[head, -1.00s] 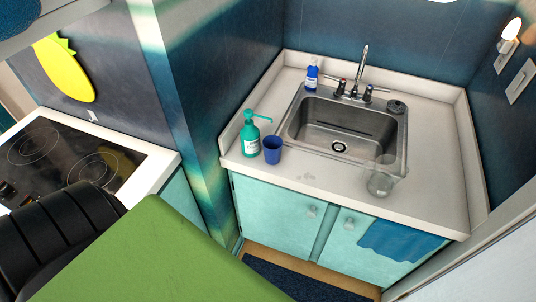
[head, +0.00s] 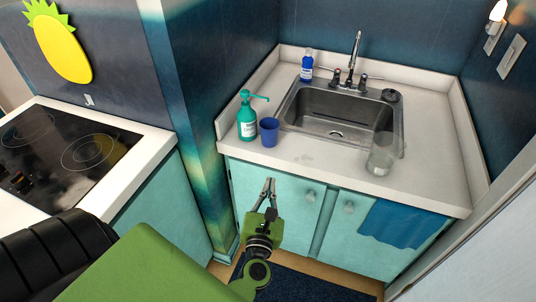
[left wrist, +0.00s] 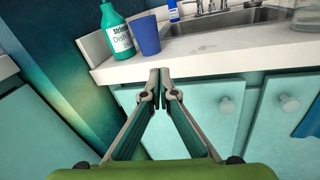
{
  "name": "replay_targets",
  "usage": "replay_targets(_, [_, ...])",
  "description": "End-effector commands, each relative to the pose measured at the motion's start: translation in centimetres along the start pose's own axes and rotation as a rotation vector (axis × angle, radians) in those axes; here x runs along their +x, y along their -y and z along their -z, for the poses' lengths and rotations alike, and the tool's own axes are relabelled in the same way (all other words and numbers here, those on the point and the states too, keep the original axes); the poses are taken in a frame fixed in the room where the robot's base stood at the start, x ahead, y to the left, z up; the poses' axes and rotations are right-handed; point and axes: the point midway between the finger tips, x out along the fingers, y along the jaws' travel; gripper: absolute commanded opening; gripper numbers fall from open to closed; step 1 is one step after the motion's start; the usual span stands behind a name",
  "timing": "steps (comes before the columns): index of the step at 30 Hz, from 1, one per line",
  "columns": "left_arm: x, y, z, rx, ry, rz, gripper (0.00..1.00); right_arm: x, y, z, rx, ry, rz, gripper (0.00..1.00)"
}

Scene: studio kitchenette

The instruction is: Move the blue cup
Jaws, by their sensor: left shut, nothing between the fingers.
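The blue cup (head: 269,132) stands upright on the white counter, near its front left edge. It also shows in the left wrist view (left wrist: 146,36), above and slightly left of the fingertips. My left gripper (head: 269,181) is in front of the cabinet door, below the counter edge and apart from the cup. Its fingers are shut and empty, and the tips meet in the left wrist view (left wrist: 160,72). My right gripper is in neither view.
A green soap pump bottle (head: 247,121) stands just left of the cup. A clear glass (head: 382,156) is at the sink's front right corner. A blue bottle (head: 307,67) stands behind the sink (head: 338,115). The counter front (head: 290,157) between cup and glass is clear.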

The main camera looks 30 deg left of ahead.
Motion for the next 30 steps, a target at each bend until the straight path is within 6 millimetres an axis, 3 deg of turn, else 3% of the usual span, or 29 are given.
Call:
replay_targets(3, [0.2,-1.5,-1.3,-0.147,0.015,-0.051,0.0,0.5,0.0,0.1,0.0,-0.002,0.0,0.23])
replay_targets(8, [1.6,-1.9,-1.9,-0.175,0.02,-0.06,0.0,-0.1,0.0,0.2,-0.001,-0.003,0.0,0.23])
replay_targets(21, [10.5,-2.4,-2.0,-0.168,0.02,-0.057,0.0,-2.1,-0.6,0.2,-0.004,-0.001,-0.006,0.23])
replay_targets(30, [13.9,-2.5,-1.8,-0.169,0.017,-0.056,0.0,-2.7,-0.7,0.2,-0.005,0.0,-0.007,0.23])
